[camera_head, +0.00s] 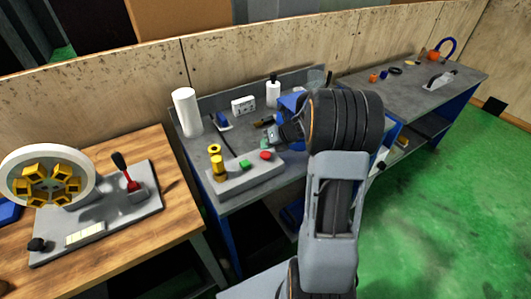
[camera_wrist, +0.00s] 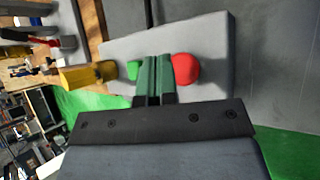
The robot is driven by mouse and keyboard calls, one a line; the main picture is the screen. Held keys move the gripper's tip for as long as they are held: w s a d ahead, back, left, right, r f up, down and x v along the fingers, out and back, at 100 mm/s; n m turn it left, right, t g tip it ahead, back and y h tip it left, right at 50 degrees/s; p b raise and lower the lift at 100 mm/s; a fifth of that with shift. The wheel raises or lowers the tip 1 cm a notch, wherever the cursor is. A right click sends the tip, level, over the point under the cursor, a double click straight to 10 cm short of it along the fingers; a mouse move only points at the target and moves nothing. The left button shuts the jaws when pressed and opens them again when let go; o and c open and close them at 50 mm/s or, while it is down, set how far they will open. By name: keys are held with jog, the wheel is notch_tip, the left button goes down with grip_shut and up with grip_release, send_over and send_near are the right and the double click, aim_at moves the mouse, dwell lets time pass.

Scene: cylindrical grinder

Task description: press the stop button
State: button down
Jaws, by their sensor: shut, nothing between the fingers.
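The red stop button (camera_head: 266,155) sits at the right end of a grey control box (camera_head: 243,183) on the metal workbench. Left of it are a green button (camera_head: 245,164) and a yellow knob (camera_head: 215,160). My gripper (camera_head: 268,143) is shut and empty, close above the box near the red button. In the wrist view my gripper's fingertips (camera_wrist: 157,58) are together, between the green button (camera_wrist: 133,69) and the red button (camera_wrist: 186,69), nearer the red one. I cannot tell whether they touch the red button.
A white cylinder (camera_head: 187,111), a bottle (camera_head: 273,94) and a white socket block (camera_head: 243,105) stand behind the box. Green floor (camera_head: 430,215) is open at right.

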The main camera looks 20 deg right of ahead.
aim_at(267, 153)
jog(key=shift+r+p, duration=2.1)
jog(key=shift+r, duration=0.15)
jog(key=shift+f, duration=0.1)
jog(key=shift+s+n, duration=0.1)
jog(key=shift+n, duration=1)
jog(key=s+n, duration=0.1)
jog(key=n, duration=0.1)
jog(key=s+f+n+g, duration=0.1)
jog(key=n, duration=0.1)
jog(key=s+f+n+g, duration=0.1)
jog(key=n, duration=0.1)
jog(key=shift+s+a+f, duration=0.1)
jog(key=shift+s+a, duration=0.15)
jog(key=shift+a, duration=0.15)
jog(key=s+a+r+n+h, duration=0.3)
jog(key=s+a+r+n, duration=0.2)
jog(key=s+n, duration=0.4)
jog(key=s+a+r+n+h, duration=0.3)
jog(key=s+a+r+n, duration=0.2)
jog(key=n, duration=1.4)
jog(key=s+r, duration=0.3)
jog(key=s, duration=0.1)
jog(key=shift+s, duration=0.3)
